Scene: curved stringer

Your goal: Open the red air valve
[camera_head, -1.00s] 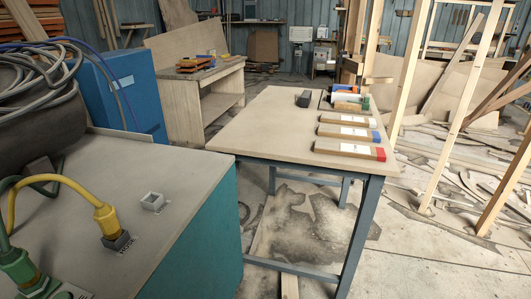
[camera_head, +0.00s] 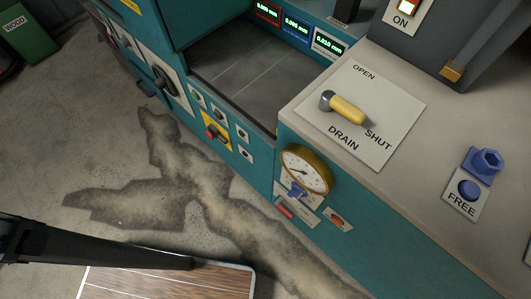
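A small red handle (camera_head: 285,208) sits on a pale plate on the teal machine's front, just below a round brass-rimmed gauge (camera_head: 304,170). It is small, and I cannot tell whether it is open or shut. A small blue knob (camera_head: 297,190) is between it and the gauge. On the top surface, a yellow-gripped lever (camera_head: 347,108) lies across a plate (camera_head: 368,143) marked OPEN, SHUT and DRAIN. Its yellow end points toward SHUT. My gripper is not in view.
A red-orange oval (camera_head: 337,219) is on a neighbouring plate. A blue fitting (camera_head: 483,163) marked FREE is at right. Digital readouts (camera_head: 297,26) are at the top. A black bar (camera_head: 90,248) and wooden board (camera_head: 165,283) are at lower left. Stained floor (camera_head: 90,130) is free beside the machine.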

